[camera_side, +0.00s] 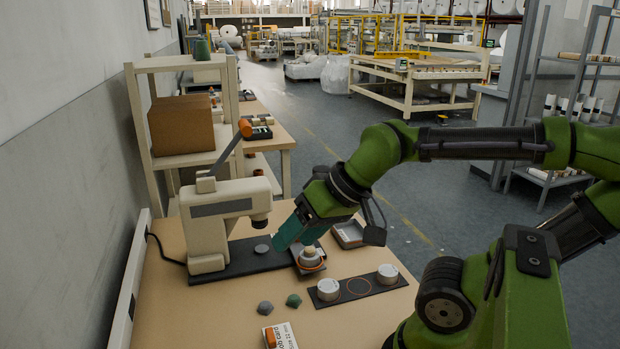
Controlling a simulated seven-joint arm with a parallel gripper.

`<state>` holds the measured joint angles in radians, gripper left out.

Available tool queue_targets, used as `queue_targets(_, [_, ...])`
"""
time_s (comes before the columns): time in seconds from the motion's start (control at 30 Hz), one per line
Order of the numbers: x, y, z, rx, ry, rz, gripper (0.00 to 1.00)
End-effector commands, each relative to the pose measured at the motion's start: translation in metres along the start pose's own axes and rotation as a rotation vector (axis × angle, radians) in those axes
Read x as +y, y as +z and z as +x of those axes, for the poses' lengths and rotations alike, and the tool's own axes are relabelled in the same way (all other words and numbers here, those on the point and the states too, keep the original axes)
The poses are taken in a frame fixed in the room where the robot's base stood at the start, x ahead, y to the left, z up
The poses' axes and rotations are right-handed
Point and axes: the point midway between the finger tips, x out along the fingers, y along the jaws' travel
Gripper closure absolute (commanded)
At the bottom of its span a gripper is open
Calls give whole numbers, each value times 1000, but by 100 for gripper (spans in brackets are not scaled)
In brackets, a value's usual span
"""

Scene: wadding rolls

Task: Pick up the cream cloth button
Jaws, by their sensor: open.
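My gripper (281,242) has teal fingers and reaches down from the right, just left of and above the cream piece. It is open, and nothing shows held in it. The fingers overlap each other in this view, and the gripper hides part of the area behind it. I cannot tell the exact gap between the fingers and the cream piece.
A cream press (208,218) stands on a dark base with a grey disc (262,249). Two white round pieces (328,289) (387,274) sit on a dark strip. Grey (265,308) and green (293,300) pieces lie in front. Another tray (349,235) is behind.

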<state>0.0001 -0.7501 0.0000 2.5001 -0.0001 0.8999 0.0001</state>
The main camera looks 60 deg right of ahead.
Motion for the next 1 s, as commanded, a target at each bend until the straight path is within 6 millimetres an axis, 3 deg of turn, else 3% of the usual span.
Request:
queue_targets(0.33, [2,-1,0,0,4,6,40])
queue_targets(0.47, [18,-11,11,-29,57,69,40])
queue_targets(0.57, [44,-35,20,-70,136,128,40])
queue_targets(0.7, [96,-73,28,-162,261,158,40])
queue_targets(0.83, [144,-98,30,-259,350,143,40])
queue_targets(0.93, [170,-111,27,-324,391,106,40])
queue_targets(1.0, [176,-119,21,-352,401,54,40])
